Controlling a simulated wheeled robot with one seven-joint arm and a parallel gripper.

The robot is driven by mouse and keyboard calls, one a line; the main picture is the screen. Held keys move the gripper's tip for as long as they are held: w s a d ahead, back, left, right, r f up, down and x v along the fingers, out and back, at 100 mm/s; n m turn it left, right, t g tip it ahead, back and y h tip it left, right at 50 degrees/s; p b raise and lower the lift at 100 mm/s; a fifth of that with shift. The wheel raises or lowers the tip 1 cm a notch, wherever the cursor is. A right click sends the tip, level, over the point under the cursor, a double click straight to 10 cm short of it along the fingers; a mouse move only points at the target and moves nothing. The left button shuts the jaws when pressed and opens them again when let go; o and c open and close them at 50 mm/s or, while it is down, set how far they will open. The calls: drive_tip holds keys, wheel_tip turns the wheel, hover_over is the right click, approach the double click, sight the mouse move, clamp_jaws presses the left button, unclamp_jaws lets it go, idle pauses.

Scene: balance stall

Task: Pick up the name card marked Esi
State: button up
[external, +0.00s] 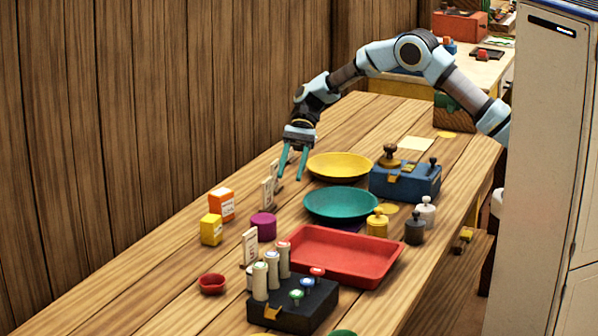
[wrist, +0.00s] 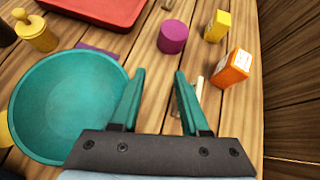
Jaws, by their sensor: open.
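Several small upright white name cards stand along the table in the external view: one near the red tray (external: 250,248), one further back (external: 266,196), and one just behind it (external: 275,174). Their writing is too small to read, so I cannot tell which says Esi. My gripper (external: 290,178) is open and empty, pointing down beside the two far cards. In the wrist view my gripper (wrist: 159,73) shows its two teal fingers apart. A card's pale edge (wrist: 199,90) shows just right of the right finger, partly hidden by it.
A teal bowl (external: 342,216) and yellow bowl (external: 340,175) stand right of the cards. A purple cylinder (external: 263,226), orange box (external: 221,206) and yellow box (external: 211,230) stand nearby. A red tray (external: 375,274) and dark block with pegs (external: 315,310) are nearer. The wooden wall (external: 150,110) borders the left.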

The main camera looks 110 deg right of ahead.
sight(267, 183)
drive_tip(key=s+d+m+t+y, duration=0.1)
drive_tip(key=d+m+t, duration=0.2)
drive_tip(key=d, duration=0.6)
drive_tip(key=p+x, duration=0.1)
drive_tip(key=x, duration=0.9)
drive_tip(key=shift+w+p, duration=0.15)
drive_tip(key=shift+p, duration=0.25)
drive_tip(key=shift+c, duration=0.3)
clamp_jaws()
